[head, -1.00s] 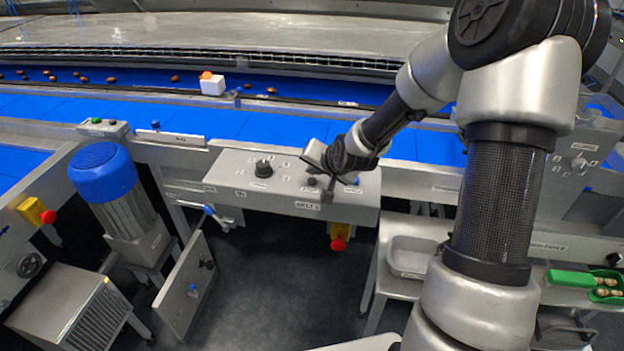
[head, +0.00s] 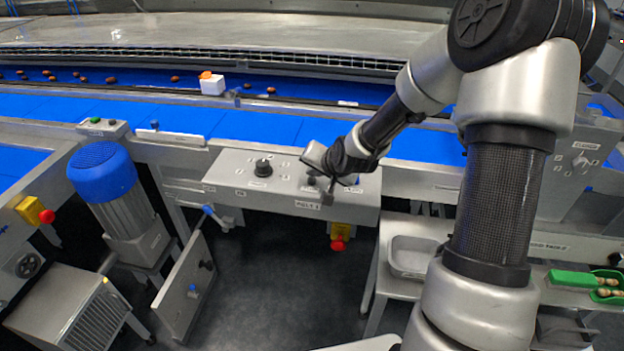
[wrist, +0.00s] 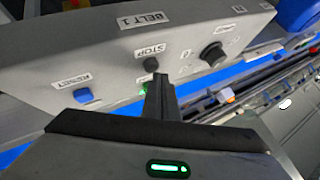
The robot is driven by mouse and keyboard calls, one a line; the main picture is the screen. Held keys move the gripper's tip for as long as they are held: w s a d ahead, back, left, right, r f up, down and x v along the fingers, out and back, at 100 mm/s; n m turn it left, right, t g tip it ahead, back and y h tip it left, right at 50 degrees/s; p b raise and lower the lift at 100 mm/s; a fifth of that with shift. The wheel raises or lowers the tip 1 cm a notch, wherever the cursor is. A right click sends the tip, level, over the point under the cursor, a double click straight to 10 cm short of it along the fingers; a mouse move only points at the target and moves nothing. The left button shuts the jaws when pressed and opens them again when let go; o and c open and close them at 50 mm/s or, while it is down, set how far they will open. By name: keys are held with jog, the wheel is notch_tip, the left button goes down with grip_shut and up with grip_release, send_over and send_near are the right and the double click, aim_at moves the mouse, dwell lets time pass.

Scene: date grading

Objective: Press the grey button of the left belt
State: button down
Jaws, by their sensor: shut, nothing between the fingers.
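The grey control box (head: 225,178) labelled BELT 1 stands at the front of the blue belt; its panel also fills the upper part of the wrist view (wrist: 105,50). The dark grey button (wrist: 151,65) under the STOP label is visible there, and in the head view (head: 311,181) just left of my gripper. My gripper (head: 328,190) is shut and empty, close over the panel. In the wrist view my fingertips (wrist: 160,80) are just below the grey button and partly cover a lit green button (wrist: 144,90). Whether they touch the panel I cannot tell.
A black knob (head: 263,168) and a blue RESET button (wrist: 82,95) are on the same panel. A red stop knob (head: 338,244) on a yellow box hangs below it. A blue-capped motor (head: 103,170) stands left. A metal tray (head: 412,258) is at right.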

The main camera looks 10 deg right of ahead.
jog(key=shift+f+b, duration=0.4)
jog(key=shift+f, duration=0.1)
dwell(0.4)
jog(key=shift+r, duration=0.1)
jog(key=shift+r+p, duration=0.7)
jog(key=shift+r, duration=0.05)
notch_tip(320, 180, up, 5)
jog(key=p, duration=0.4)
jog(key=shift+r, duration=0.1)
dwell(0.8)
